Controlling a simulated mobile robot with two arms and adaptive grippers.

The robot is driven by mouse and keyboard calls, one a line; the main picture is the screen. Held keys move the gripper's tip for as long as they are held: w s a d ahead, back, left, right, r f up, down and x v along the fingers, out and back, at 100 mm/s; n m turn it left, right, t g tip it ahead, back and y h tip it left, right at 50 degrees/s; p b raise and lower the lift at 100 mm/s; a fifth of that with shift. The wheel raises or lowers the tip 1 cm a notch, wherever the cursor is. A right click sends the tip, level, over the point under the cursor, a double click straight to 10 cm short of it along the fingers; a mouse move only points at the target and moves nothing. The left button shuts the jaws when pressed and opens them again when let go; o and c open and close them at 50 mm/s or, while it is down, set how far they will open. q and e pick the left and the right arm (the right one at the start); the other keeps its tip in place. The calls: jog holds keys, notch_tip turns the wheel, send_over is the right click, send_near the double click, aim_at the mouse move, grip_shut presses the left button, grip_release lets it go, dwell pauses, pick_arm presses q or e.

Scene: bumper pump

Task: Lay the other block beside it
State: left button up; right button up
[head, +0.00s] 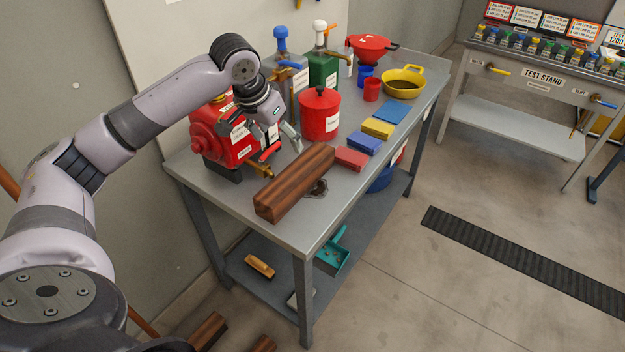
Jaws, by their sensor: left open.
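A long dark-brown wooden block (295,183) lies on the grey workbench (318,212) near its front end. Two more brown wooden pieces (207,331) show at the bottom edge of the head view, low down and partly cut off by the frame. My left gripper (282,150) is open and empty above the bench, just behind the wooden block, between the red pump and the red canister. It is apart from the block as far as I can see. My right gripper is out of view.
A red pump (217,140) and red canister (320,114) stand behind the block. A brush and teal dustpan sit on the lower shelf.

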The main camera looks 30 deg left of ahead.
aim_at(297, 170)
pick_arm(q)
jog(key=x, duration=1.7)
jog(key=shift+a+p, duration=0.2)
jog(key=shift+p, duration=0.15)
jog(key=shift+c, duration=0.3)
grip_shut()
jog(key=shift+w+r, duration=0.1)
jog(key=shift+r, duration=0.05)
